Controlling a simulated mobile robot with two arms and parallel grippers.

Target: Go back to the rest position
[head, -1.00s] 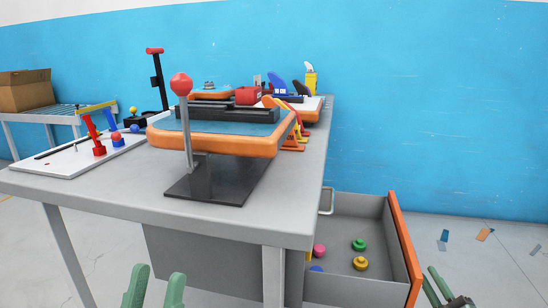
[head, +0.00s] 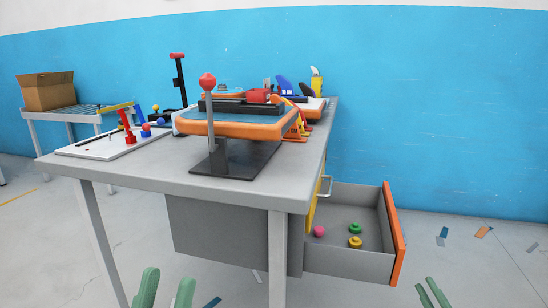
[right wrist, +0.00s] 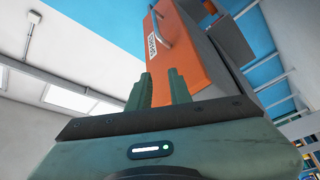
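My left gripper (head: 165,290) is at the bottom of the head view, in front of the table, with its two green fingers apart and nothing between them. My right gripper (head: 432,292) is at the bottom right, in front of and to the right of the open drawer. Its green fingers also show in the right wrist view (right wrist: 161,90), apart with a gap and nothing held. Beyond them is the orange drawer front with a metal handle.
The grey table (head: 190,180) carries an orange-rimmed press (head: 235,129) with a red-knobbed lever. The open drawer (head: 350,262) holds several coloured caps. A cardboard box (head: 47,92) stands on a rack at the left.

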